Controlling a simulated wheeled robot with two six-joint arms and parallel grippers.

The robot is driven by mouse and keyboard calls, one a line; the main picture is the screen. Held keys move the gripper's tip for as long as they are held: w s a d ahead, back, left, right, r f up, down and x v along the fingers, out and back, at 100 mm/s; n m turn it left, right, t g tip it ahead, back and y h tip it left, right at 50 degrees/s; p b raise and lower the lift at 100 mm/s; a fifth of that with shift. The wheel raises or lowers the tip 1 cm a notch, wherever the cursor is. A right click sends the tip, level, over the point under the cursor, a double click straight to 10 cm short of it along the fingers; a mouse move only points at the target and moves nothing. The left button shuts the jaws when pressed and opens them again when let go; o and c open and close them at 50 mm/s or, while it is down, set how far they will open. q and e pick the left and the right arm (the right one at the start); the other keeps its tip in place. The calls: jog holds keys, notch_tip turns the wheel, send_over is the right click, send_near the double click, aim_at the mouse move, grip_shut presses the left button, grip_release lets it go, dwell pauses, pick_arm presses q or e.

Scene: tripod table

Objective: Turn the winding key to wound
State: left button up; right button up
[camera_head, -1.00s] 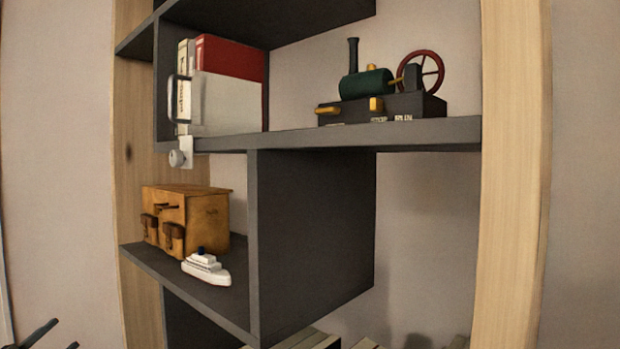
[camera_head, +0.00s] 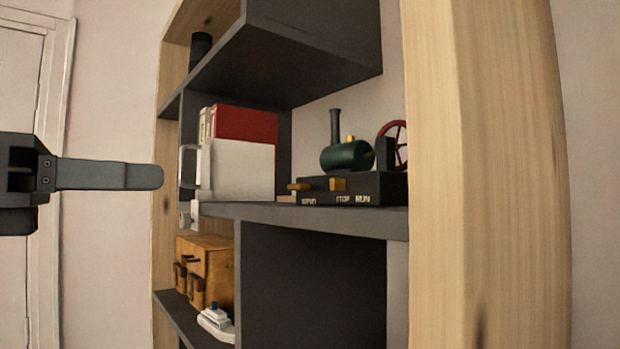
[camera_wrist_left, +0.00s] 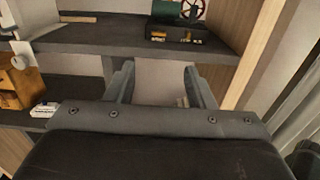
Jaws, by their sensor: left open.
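A model steam engine has a dark base (camera_head: 350,190), a green boiler (camera_head: 347,156) and a red flywheel (camera_head: 399,143), partly hidden behind the wooden post. Two yellow parts sit on the base: a lever-like one at the left (camera_head: 299,187) and a block near the middle (camera_head: 338,184). I cannot tell for sure which is the winding key. White labels run along the base front; STOP and RUN can be read. My left gripper (camera_head: 157,177) is open and empty, left of the shelf and well apart from the engine. In the left wrist view its fingers (camera_wrist_left: 158,72) are spread below the engine (camera_wrist_left: 178,30).
The engine stands on a dark shelf (camera_head: 320,219) beside red and white binders (camera_head: 243,160) and a metal handle-shaped piece (camera_head: 188,180). A wooden post (camera_head: 490,180) rises at the right. Below are a wooden box (camera_head: 212,265) and a toy ship (camera_head: 217,322).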

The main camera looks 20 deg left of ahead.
aim_at(301, 187)
pick_arm(q)
jog(key=shift+p+x, duration=6.35)
jog(key=shift+x, duration=2.2)
jog(key=shift+w+a, duration=0.1)
